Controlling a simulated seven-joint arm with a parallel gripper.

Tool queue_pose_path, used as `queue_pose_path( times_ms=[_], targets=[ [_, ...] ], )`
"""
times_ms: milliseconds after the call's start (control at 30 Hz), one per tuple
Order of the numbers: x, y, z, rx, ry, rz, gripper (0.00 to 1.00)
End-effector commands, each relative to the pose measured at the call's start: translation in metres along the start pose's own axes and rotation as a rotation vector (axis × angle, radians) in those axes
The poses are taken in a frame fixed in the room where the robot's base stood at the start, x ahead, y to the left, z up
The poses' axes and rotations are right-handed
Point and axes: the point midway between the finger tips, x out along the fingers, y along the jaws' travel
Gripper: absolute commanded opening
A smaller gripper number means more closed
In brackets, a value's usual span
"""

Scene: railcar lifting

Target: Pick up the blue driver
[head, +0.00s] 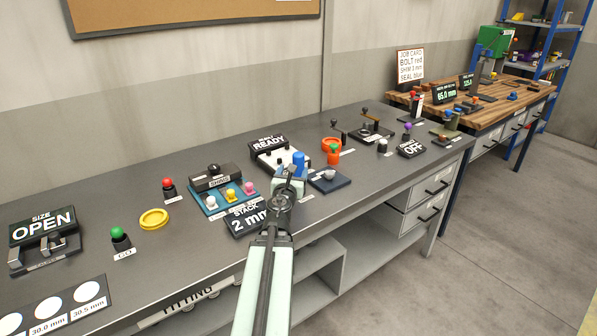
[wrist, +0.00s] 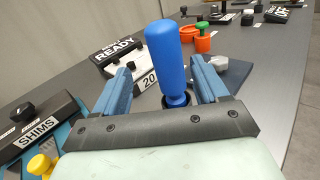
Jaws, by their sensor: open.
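The blue driver (wrist: 166,58) stands upright, its thick blue handle tapering to a narrow neck above a dark round base. In the head view the driver (head: 298,160) is just beyond my gripper (head: 288,178). In the wrist view my gripper (wrist: 163,82) is open, with one blue finger to the left of the driver and one to the right. The driver appears between the fingers, with gaps on both sides. The lower end of the driver is partly hidden behind the gripper's dark palm bar.
A READY sign (head: 268,143) and the SHIMS holder (head: 218,181) stand to the left. A dark block with a pale knob (head: 329,175) is just right of the driver. An orange cup with a green knob (head: 333,154) is behind.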

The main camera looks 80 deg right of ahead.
Motion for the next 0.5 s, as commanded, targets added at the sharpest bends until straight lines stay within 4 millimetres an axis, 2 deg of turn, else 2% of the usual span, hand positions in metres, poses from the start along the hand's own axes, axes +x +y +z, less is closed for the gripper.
queue_pose_path(
  times_ms=[133, 500],
  targets=[
    [0.003, -0.009, 0.003, -0.039, -0.010, 0.012, 0.73],
    [0.028, -0.009, 0.004, -0.046, -0.011, 0.014, 0.73]
  ],
)
